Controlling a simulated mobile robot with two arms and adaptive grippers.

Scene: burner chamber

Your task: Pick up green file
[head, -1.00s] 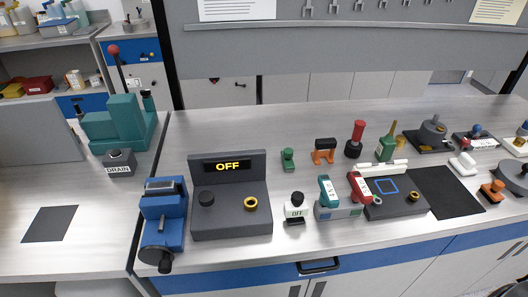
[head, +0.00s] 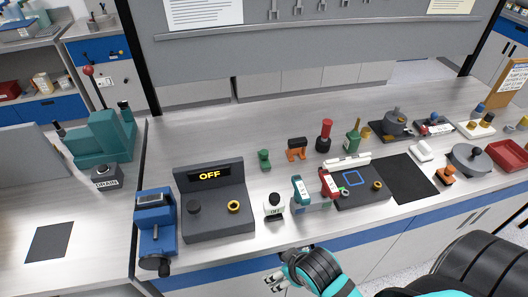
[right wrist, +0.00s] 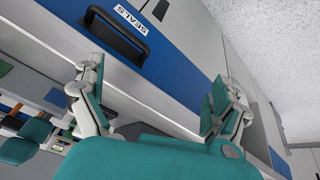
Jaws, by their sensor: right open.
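A green upright thing with a narrow pointed top (head: 353,139) stands on the bench right of a red-topped tool (head: 324,137). A small green piece (head: 264,160) stands farther left. I cannot tell for sure which is the green file. My right gripper (head: 276,282) is at the front of the bench near the bottom of the head view, well apart from both. In the right wrist view its two fingers (right wrist: 155,88) are spread with nothing between them, before the bench's drawer front. My left gripper is not in view.
A green-and-white block (head: 300,190) and a red one (head: 328,184) are beside a dark panel (head: 360,199). A black drawer handle (right wrist: 115,32) is near the gripper.

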